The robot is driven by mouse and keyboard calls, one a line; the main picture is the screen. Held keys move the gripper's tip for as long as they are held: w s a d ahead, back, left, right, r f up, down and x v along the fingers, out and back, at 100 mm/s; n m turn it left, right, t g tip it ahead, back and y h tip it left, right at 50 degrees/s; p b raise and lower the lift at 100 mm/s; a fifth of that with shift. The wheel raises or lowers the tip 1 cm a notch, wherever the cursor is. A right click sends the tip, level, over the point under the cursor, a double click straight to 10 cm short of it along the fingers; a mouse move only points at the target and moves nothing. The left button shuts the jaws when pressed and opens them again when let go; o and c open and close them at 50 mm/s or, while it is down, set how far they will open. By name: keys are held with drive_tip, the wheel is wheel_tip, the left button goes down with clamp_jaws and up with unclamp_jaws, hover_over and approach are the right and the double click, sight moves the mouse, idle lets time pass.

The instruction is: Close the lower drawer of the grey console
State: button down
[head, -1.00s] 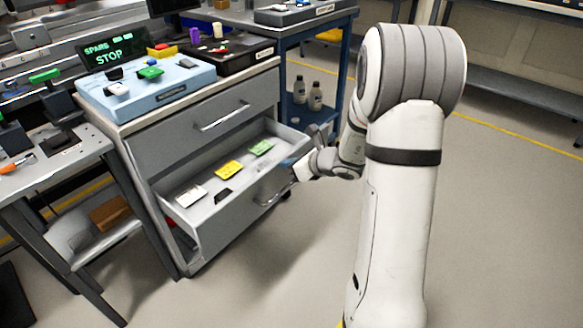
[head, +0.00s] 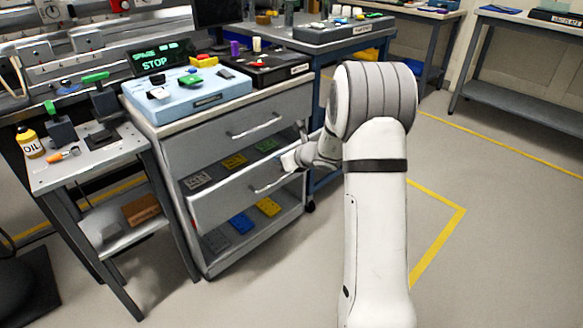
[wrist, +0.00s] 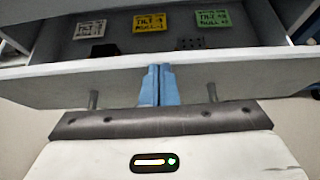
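The grey console (head: 205,146) has a closed upper drawer with a bar handle (head: 255,125). Its lower drawer (head: 235,198) is partly open, and coloured cards inside show above its front. A bar handle (head: 271,185) is on that front. My gripper (head: 288,162) is at the right part of the lower drawer's front. In the wrist view, my gripper's blue fingers (wrist: 158,85) are together with nothing visible between them. They overlap the drawer front (wrist: 60,85) and seem to touch it; exact contact is hidden.
Below the drawer, an open shelf holds a blue tile (head: 241,223) and a yellow tile (head: 268,206). A side table (head: 75,170) with an oil bottle (head: 29,141) stands left. A blue bench (head: 330,45) stands behind. Floor at the right is clear.

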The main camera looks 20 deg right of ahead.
sight(274, 154)
drive_tip(key=w, duration=0.1)
drive_tip(key=w+a, duration=0.1)
drive_tip(key=w, duration=0.2)
drive_tip(key=shift+a, duration=0.3)
drive_tip(key=shift+w, duration=0.2)
